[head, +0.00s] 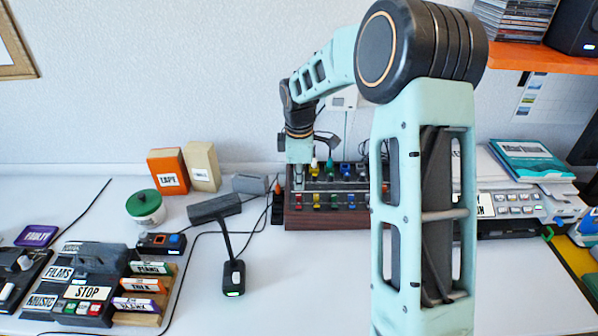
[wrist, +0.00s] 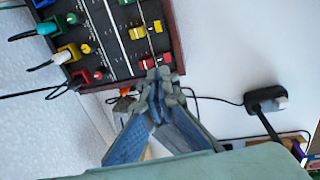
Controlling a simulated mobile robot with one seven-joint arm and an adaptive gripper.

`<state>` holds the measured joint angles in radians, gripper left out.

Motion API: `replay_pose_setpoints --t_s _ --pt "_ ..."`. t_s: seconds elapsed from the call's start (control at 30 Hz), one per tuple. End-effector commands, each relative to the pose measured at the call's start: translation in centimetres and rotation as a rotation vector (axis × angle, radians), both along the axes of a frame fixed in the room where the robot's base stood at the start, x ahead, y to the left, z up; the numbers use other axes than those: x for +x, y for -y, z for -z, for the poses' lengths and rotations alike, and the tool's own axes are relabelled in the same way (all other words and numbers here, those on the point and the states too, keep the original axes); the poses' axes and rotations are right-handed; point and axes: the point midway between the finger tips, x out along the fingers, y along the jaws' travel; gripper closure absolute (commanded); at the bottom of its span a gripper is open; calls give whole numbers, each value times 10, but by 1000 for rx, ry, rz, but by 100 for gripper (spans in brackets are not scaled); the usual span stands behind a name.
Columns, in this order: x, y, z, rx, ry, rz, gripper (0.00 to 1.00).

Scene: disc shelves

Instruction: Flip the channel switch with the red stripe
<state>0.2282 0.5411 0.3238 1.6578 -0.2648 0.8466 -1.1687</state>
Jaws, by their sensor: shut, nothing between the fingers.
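The mixer (head: 330,215) is a dark panel in a wooden case, with coloured channel parts and cables plugged in along its back. A red-marked piece (head: 298,201) is at the left end of its front row. In the wrist view two small red pieces (wrist: 147,63) lie side by side near the panel corner; I cannot tell clearly which is the switch or its position. My gripper (head: 299,187) is over the mixer's left end, pointing down. In the wrist view its closed fingertips (wrist: 160,78) are right beside the red pieces; I cannot tell whether they touch.
Yellow (head: 317,201), green and blue channel pieces sit to the right of the red.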

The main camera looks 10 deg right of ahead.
Motion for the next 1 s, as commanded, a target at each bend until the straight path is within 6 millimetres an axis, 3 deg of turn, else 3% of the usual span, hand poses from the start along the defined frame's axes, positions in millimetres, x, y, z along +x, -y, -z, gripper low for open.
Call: replay_pose_setpoints --t_s 0.2,0.4,1.0 --pt "6 0 43 0 -2 -1 100" --pt "9 1 64 0 0 -1 100" --pt "11 2 68 5 -26 0 100"
